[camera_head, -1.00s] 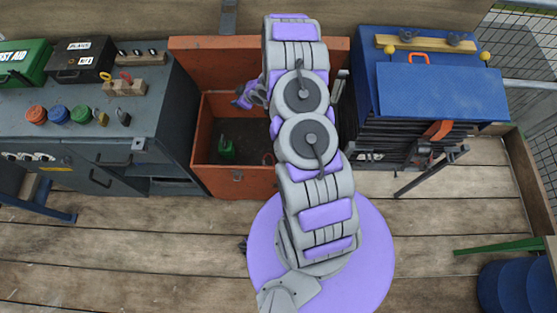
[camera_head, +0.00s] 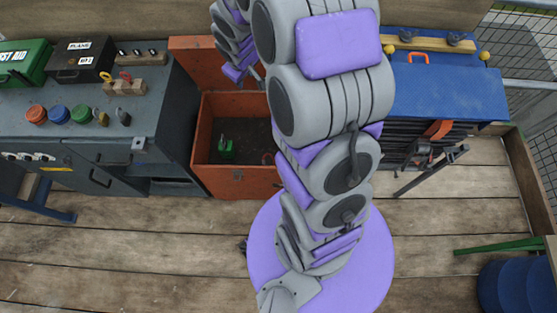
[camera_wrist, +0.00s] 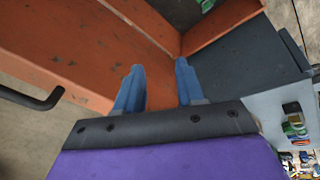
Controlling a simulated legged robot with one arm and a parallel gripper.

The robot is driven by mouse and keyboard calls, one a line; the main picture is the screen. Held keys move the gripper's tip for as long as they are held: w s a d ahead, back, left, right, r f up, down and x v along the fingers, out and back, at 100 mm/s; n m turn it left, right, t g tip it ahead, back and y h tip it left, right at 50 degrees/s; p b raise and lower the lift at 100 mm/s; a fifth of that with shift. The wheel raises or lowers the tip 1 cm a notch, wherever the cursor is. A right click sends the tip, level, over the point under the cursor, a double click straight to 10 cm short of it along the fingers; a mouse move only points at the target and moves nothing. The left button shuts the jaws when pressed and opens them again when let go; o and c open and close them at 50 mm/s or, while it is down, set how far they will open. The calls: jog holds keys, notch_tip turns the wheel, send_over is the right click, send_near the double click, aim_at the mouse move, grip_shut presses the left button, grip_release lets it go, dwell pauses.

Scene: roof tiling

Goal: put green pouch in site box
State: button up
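The site box (camera_head: 237,178) is an orange-red box with its lid standing open, at the middle left of the head view. A small green item (camera_head: 226,147), apparently the green pouch, lies on its dark floor; its shape is too small to make out. My gripper (camera_head: 258,76) is over the box's back part, in front of the raised lid and apart from the green item. In the wrist view, the blue fingers of my gripper (camera_wrist: 159,84) stand apart with nothing between them. Orange box panels (camera_wrist: 105,60) lie beyond them.
A grey workbench (camera_head: 145,110) with a green first aid case (camera_head: 22,62), a black case (camera_head: 80,62) and several coloured lids stands left of the box. A blue-topped cabinet (camera_head: 440,95) stands to the right, partly behind my arm. The plank floor in front is mostly clear.

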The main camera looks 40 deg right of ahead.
jog(key=s+a+r+m+g, duration=0.1)
jog(key=s+a+r, duration=0.2)
jog(key=s, duration=0.8)
jog(key=s+a+r+m+g+y, duration=0.1)
jog(key=s+a+r, duration=0.3)
jog(key=s, duration=0.7)
jog(key=s+a+r+m+g, duration=0.1)
jog(key=s+a+r+g, duration=0.2)
jog(key=s+r, duration=0.3)
jog(key=s+a, duration=0.1)
jog(key=s, duration=0.4)
jog(key=shift+s+r, duration=0.3)
jog(key=shift+r, duration=0.1)
